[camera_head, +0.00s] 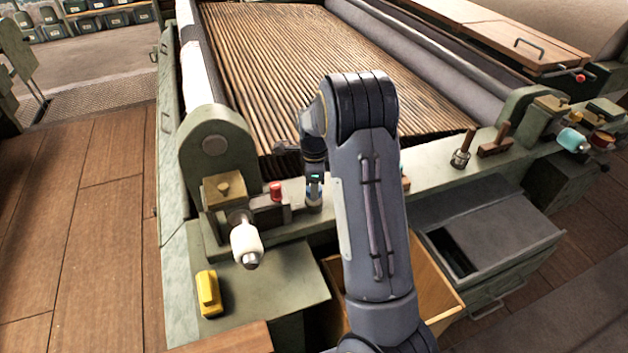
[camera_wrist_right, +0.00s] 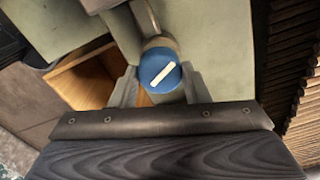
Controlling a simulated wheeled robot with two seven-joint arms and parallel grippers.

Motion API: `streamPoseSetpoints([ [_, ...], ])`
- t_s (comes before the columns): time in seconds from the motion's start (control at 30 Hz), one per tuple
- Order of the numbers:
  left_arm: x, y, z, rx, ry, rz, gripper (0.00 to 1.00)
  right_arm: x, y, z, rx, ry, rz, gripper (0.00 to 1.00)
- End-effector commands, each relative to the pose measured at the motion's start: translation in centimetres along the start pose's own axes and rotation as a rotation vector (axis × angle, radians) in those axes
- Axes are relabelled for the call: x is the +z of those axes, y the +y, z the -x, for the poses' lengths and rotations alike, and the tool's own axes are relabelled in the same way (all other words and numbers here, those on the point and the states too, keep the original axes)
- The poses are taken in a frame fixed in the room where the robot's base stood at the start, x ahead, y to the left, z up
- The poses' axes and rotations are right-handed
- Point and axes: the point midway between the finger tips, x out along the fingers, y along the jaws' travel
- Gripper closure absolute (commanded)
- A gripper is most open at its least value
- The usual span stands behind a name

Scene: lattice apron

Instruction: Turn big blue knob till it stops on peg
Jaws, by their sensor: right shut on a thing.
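The big blue knob (camera_wrist_right: 160,73) shows in the right wrist view as a round blue face with a white bar slanting up to the right. My right gripper (camera_wrist_right: 160,88) is shut on it, one grey finger on each side. A grey metal fitting (camera_wrist_right: 158,42) lies just behind the knob. In the head view, my right gripper (camera_head: 314,192) reaches down at the machine's front rail, and my arm and gripper hide most of the knob there. I cannot make out the stop peg for certain. My left gripper is not in view.
Left of the gripper are a red knob (camera_head: 276,191), a white roller-like handle (camera_head: 246,243) and a yellow block (camera_head: 208,292). An open wooden drawer (camera_head: 436,275) is below my arm. Wooden-handled parts (camera_head: 462,150) and a teal knob (camera_head: 571,139) stand along the rail at right.

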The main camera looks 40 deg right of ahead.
Motion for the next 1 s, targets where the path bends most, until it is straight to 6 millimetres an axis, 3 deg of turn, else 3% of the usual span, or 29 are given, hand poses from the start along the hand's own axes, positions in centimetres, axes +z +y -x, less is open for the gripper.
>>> streamPoseSetpoints([
  [0.43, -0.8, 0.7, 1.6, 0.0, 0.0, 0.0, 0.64, 0.0, -0.1, 0.2, -0.002, 0.0, -0.27, 0.81],
  [1.0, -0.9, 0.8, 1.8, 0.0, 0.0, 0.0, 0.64, 0.0, -0.1, 0.0, -0.002, -0.001, -0.33, 0.81],
])
